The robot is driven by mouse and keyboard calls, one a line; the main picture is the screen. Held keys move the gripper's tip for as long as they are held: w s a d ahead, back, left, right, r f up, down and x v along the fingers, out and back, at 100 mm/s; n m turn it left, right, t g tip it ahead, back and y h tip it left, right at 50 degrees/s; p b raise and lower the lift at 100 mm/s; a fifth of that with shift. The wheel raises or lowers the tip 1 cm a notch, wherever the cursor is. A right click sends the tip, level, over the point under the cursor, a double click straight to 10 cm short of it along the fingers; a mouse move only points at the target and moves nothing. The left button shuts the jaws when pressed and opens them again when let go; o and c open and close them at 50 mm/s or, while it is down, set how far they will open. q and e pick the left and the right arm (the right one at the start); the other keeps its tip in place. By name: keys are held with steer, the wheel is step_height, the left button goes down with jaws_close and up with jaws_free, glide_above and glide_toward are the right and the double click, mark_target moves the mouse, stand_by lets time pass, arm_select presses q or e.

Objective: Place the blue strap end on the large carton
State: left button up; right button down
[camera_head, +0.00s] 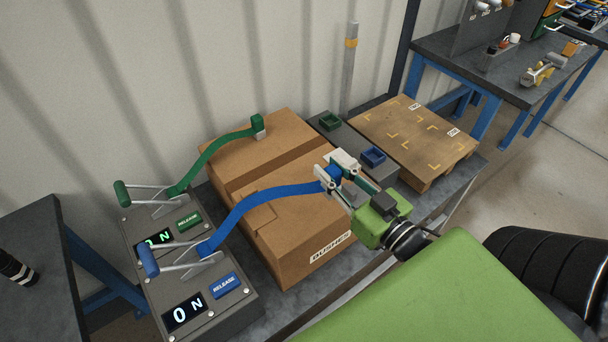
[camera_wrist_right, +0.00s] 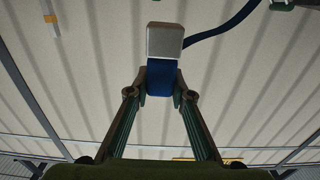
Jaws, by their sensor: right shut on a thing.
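The large brown carton (camera_head: 290,262) stands on the grey bench, with a printed label on its near side. My right gripper (camera_head: 333,174) is at the carton's upper right edge. It is shut on the blue strap end (camera_wrist_right: 163,76), which has a grey metal face in the right wrist view. In the head view the fingers mostly hide this end, and I cannot tell whether it touches the carton. The blue strap (camera_head: 255,199) runs from it leftward over the carton to the blue-handled ratchet (camera_head: 205,248). My left gripper is not in view.
A green strap (camera_head: 205,160) crosses the carton's far part, its green end (camera_head: 258,125) at the back edge. A grey post (camera_head: 350,70) stands behind.

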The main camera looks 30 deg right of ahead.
steer(key=w+f, duration=0.2)
steer(key=f, duration=0.1)
steer(key=w+f, duration=0.3)
steer(key=f, duration=0.1)
steer(key=w+f, duration=0.3)
steer(key=shift+w+d+f+b, duration=0.15)
steer(key=shift+w+f+b, duration=0.1)
steer(key=shift+b, duration=0.05)
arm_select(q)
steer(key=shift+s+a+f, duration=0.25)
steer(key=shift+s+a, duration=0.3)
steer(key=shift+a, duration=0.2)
arm_select(e)
steer(key=shift+f, duration=0.15)
steer(key=c, duration=1.8)
jaws_free()
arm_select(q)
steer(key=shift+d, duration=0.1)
